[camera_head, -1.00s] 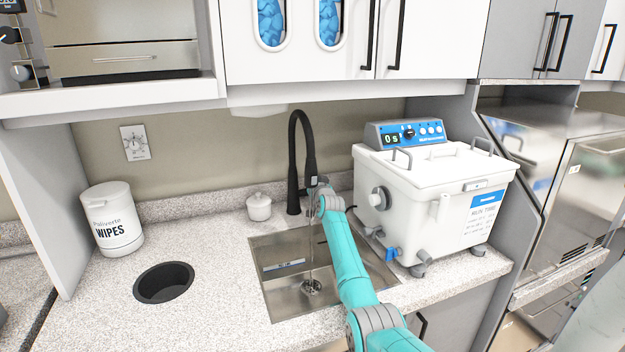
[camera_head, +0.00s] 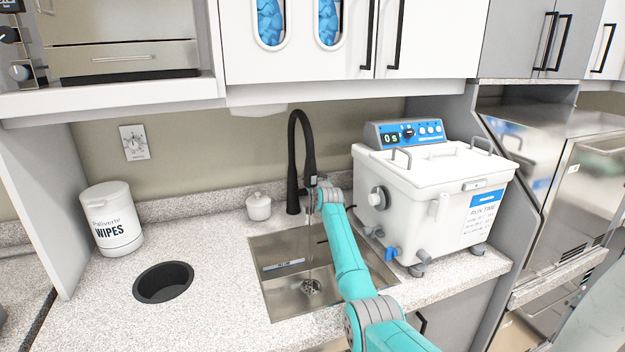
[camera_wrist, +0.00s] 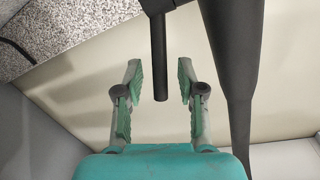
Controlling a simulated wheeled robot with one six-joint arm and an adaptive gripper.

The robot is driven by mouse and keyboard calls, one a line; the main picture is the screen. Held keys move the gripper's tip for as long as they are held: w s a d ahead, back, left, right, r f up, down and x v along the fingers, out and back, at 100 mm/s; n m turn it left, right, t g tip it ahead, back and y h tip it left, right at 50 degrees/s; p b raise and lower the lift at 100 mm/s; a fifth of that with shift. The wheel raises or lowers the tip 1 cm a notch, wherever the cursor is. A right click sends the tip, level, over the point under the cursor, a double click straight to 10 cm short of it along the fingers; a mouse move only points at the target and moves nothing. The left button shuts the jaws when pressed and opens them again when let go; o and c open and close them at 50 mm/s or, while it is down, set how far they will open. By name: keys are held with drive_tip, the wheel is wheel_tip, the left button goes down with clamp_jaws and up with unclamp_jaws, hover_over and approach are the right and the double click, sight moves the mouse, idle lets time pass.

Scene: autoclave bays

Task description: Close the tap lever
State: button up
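The black tap (camera_head: 292,165) stands behind the sink, its curved neck rising and bending over to the right. A thin stream of water (camera_head: 311,240) appears to fall from it into the sink. In the wrist view the dark tap lever (camera_wrist: 160,60) is a thin rod whose end lies between my fingers. My gripper (camera_wrist: 159,80) is open, with one green-padded finger on each side of the lever and a visible gap to both. In the head view my arm reaches over the sink and my gripper (camera_head: 322,184) is beside the tap; the lever is hidden there.
The steel sink (camera_head: 275,290) lies below my arm. A white ultrasonic bath (camera_head: 430,200) stands close on the right, with a blue valve. A small lidded jar (camera_head: 259,207), a wipes tub (camera_head: 112,219) and a round counter hole (camera_head: 163,283) are on the left. Cabinets hang above.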

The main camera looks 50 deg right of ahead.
drive_tip(key=shift+s+a, duration=0.1)
drive_tip(key=shift+s, duration=0.05)
drive_tip(key=v, duration=1.1)
drive_tip(key=shift+s+a, duration=0.15)
drive_tip(key=shift+s, duration=0.15)
